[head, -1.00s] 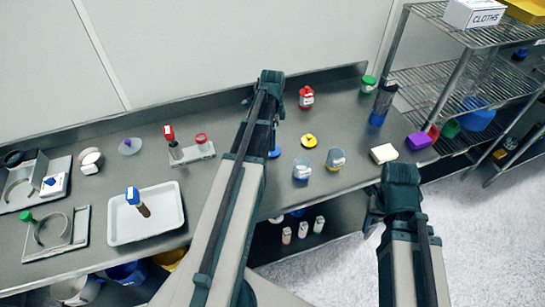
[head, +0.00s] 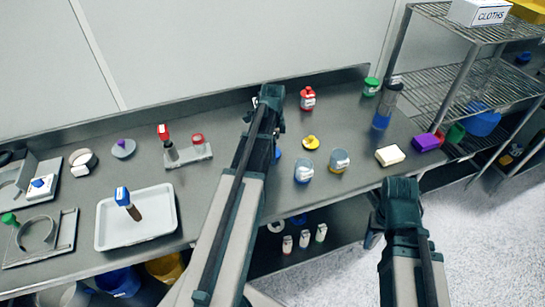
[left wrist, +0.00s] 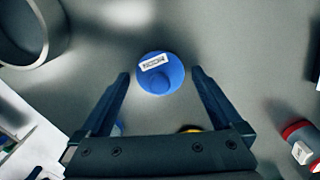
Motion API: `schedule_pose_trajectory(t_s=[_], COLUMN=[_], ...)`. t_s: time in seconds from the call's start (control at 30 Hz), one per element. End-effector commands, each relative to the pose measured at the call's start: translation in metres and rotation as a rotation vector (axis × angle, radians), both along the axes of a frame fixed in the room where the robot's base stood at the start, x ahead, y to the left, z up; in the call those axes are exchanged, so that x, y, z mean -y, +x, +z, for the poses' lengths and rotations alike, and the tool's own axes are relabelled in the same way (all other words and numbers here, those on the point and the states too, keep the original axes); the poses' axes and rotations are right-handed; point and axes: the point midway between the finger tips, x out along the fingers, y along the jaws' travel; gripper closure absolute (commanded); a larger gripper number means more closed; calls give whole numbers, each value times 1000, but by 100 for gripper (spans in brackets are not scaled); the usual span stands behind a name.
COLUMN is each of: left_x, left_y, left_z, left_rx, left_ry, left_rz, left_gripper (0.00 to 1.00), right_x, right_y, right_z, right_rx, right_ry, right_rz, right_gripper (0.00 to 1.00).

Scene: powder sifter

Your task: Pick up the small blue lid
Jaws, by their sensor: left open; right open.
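A small round blue lid (left wrist: 160,73) with a raised knob and a white label lies on the grey surface in the left wrist view. My left gripper (left wrist: 160,77) is open, with one finger on either side of the lid and a gap at each side. In the head view my left arm hides much of this spot; a bit of blue (head: 278,154) shows beside the arm, and I cannot tell if it is the same lid. My right gripper (head: 401,192) is open and empty at the counter's front edge.
A yellow lid (head: 311,142), a red-topped jar (head: 308,98) and two jars (head: 303,171) stand right of my left arm. A white tray (head: 105,229) and a rack (head: 190,155) are to its left. A wire shelf (head: 450,75) stands at the far right.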

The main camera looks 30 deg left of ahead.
Motion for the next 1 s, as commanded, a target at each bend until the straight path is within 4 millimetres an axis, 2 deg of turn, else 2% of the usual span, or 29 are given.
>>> schedule_pose_trajectory(t_s=[0.17,0.6,1.0], left_x=[0,0,0], left_y=[0,0,0], left_z=[1,1,7], left_rx=[0,0,0], left_ry=[0,0,0], left_rz=[0,0,0], left_gripper=[0,79,79], right_x=[0,0,0], right_y=[0,0,0], right_z=[1,1,7], right_rx=[0,0,0], right_ry=[0,0,0], right_rz=[0,0,0], right_gripper=[37,37,37])
